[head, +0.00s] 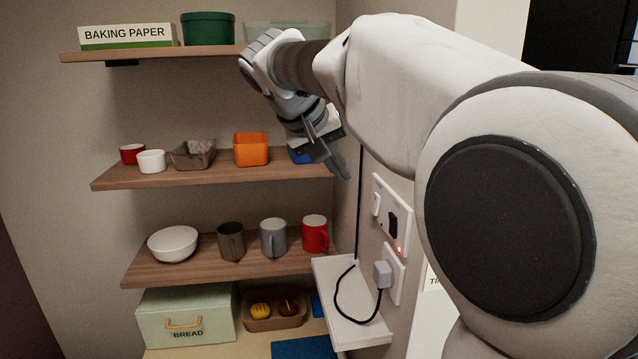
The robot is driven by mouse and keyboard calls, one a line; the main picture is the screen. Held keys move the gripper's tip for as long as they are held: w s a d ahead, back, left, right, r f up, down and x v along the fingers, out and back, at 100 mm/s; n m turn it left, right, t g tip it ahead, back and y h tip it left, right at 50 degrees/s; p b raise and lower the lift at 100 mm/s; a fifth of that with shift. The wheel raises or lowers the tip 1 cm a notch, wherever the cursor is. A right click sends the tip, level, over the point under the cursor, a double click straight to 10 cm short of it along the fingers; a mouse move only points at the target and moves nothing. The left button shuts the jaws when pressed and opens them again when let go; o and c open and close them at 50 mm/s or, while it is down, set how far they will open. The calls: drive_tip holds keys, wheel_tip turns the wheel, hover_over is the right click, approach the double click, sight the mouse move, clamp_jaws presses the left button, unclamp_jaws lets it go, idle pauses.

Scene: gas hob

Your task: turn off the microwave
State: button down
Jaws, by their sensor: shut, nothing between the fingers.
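I cannot make out a microwave in the head view. A white wall switch plate (405,217) with a dark rocker (393,224) and a small lit red light (400,250) is on the wall right of the shelves. Below it, a grey plug (382,274) with a black cable sits in a white socket plate (396,262). My gripper (339,171) is shut and empty, pointing down, up and left of the switch plate in the picture and apart from it. My arm hides much of the right side.
Wooden shelves (120,179) on the left hold bowls, mugs and an orange container (251,149). A small white ledge (352,330) lies under the plug, with the black cable (340,300) looped over it. A bread box (187,314) stands below. A dark panel (570,35) shows at top right.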

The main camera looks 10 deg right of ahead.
wheel_tip(320, 180, up, 6)
drive_tip(key=s+a, duration=0.1)
drive_tip(key=s, duration=0.1)
drive_tip(key=shift+s+a, duration=0.2)
drive_tip(key=shift+s, duration=0.15)
drive_tip(key=shift+f, duration=0.15)
drive_tip(key=s+d+f+n+y+b, duration=0.1)
drive_tip(key=s+f+y+b, duration=0.2)
drive_tip(key=s+f, duration=2)
wheel_tip(320, 180, down, 2)
drive_tip(key=y, duration=0.3)
drive_tip(key=shift+s+d+f+t, duration=0.15)
drive_tip(key=shift+d+t, duration=0.15)
drive_tip(key=shift+d, duration=0.1)
